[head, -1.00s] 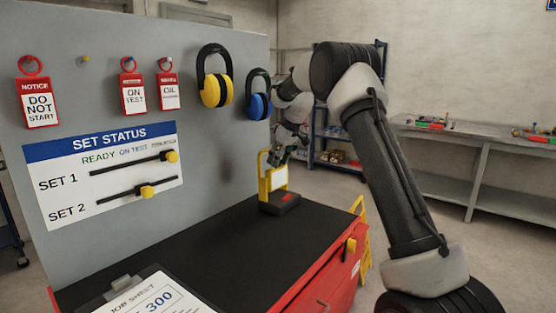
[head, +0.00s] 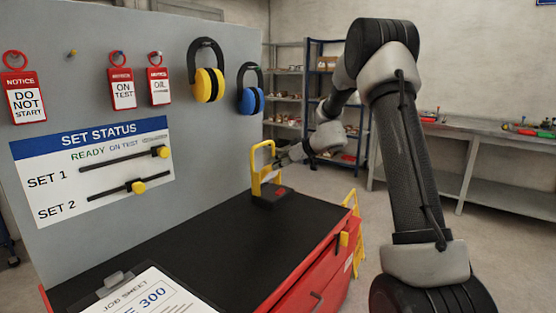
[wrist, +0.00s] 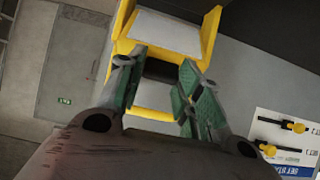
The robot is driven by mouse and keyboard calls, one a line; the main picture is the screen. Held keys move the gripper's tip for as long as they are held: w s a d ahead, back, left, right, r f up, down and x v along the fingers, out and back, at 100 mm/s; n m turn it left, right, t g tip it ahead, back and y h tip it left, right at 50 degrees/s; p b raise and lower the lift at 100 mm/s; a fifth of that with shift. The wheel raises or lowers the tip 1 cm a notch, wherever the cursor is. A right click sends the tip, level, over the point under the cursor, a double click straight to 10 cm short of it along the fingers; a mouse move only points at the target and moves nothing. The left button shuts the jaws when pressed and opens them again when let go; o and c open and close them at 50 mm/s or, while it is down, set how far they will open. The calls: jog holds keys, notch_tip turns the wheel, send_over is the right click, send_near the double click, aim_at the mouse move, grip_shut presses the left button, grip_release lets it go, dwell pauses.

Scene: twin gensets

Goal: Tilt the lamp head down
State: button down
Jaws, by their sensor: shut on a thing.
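The lamp is a yellow frame (head: 258,160) on a black base (head: 279,199) with a red patch, standing at the far end of the black cabinet top. In the wrist view its yellow head (wrist: 209,38) with a pale panel (wrist: 166,31) fills the top middle. My gripper (head: 279,163) reaches the lamp from the right in the head view. In the wrist view its green-padded fingers (wrist: 156,66) stand either side of a dark and yellow part of the lamp and are shut on it. The exact contact is partly hidden by the fingers.
The red cabinet (head: 318,272) has a black top (head: 190,240), mostly bare, with a clipboard (head: 150,297) at the near end. A grey board (head: 215,135) with tags, ear defenders and sliders rises on the left. A yellow floor stand (head: 354,225) is beyond the cabinet's right side.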

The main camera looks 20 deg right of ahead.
jog(key=shift+s+d+f, duration=0.1)
jog(key=shift+s+f, duration=0.05)
jog(key=shift+f, duration=0.05)
dwell(0.4)
jog(key=c, duration=1)
grip_release()
jog(key=shift+o, duration=0.2)
jog(key=v, duration=1.2)
jog(key=shift+s+f, duration=0.2)
jog(key=shift+f, duration=0.1)
